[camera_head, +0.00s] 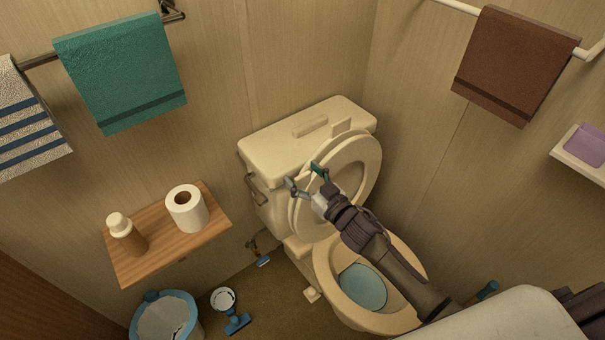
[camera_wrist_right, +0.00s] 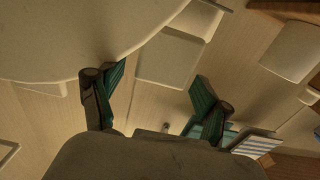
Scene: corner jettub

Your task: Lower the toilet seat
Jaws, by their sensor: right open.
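The cream toilet (camera_head: 275,140) stands in the corner. Its seat (camera_head: 368,150) is raised and leans back toward the tank, and the bowl (camera_head: 365,287) below is open with bluish water in it. My right gripper (camera_head: 305,174) is open with nothing between its fingers, in front of the raised seat near its upper left edge. In the right wrist view the gripper's two fingers (camera_wrist_right: 157,95) are spread. A large pale rounded surface (camera_wrist_right: 70,35), likely the seat, lies close by one finger; I cannot tell if they touch. My left gripper is not in view.
A wooden shelf (camera_head: 200,238) with a toilet roll (camera_head: 187,212) and a bottle (camera_head: 125,236) is on the left wall. A blue bin (camera_head: 165,318) and a plunger-like item (camera_head: 232,312) stand on the floor. Towels hang on both walls.

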